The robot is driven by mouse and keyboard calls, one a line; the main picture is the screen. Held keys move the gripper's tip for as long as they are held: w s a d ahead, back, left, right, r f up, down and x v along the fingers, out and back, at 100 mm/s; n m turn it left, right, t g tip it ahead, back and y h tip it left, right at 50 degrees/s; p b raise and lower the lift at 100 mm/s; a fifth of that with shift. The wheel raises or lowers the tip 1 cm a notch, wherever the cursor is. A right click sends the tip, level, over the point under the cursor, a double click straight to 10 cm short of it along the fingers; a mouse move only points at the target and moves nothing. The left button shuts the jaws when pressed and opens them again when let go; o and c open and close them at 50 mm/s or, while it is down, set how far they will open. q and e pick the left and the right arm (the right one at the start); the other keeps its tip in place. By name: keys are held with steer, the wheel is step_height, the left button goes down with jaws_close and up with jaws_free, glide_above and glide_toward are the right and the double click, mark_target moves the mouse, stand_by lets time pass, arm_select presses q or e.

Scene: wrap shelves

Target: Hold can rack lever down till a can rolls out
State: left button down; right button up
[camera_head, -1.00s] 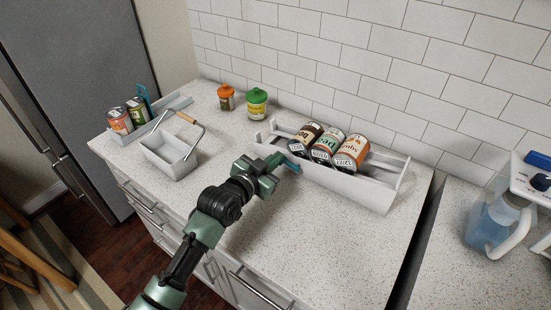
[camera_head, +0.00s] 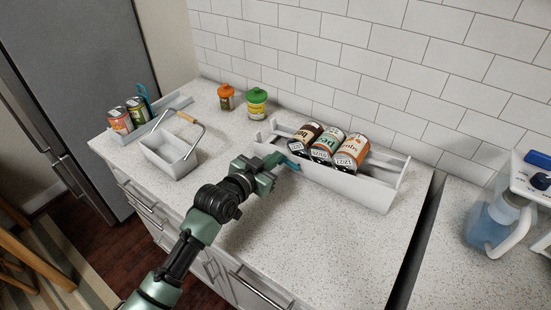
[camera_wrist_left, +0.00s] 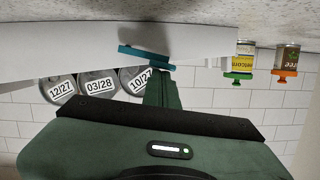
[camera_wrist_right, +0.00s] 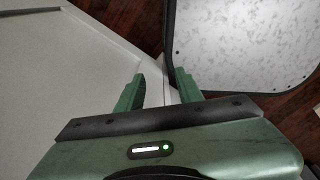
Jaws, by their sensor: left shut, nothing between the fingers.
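A white can rack (camera_head: 345,188) stands on the counter near the tiled wall. Three cans lie in it: a dark one (camera_head: 307,134), a green-labelled one (camera_head: 327,146) and an orange-labelled one (camera_head: 351,153). Its teal lever (camera_head: 289,162) is at the left end and shows in the left wrist view (camera_wrist_left: 147,57). My left gripper (camera_head: 278,159) is shut and empty, its fingertips at the lever; whether they touch it is unclear. In the left wrist view the fingers (camera_wrist_left: 161,85) are just beside the lever. My right gripper (camera_wrist_right: 158,90) is open and empty, away from the rack.
A white basket (camera_head: 170,158) with a wire handle stands to the left. Behind it is another white holder (camera_head: 178,103) with cans and a teal piece. An orange-lidded jar (camera_head: 226,98) and a green-lidded jar (camera_head: 256,104) stand near the wall.

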arm_select(q)
steer(key=shift+a+f, duration=0.1)
steer(key=shift+f, duration=0.15)
steer(key=shift+w+a+f+n, duration=0.15)
steer(key=shift+f+n, duration=0.15)
steer(key=shift+n, duration=0.3)
steer(key=shift+w+a+f+n+g+h+b, duration=0.1)
steer(key=shift+a+f+n+g+h+b, duration=0.2)
steer(key=shift+f+n+h+b, duration=0.35)
steer(key=shift+r, duration=0.1)
stand_by(0.4)
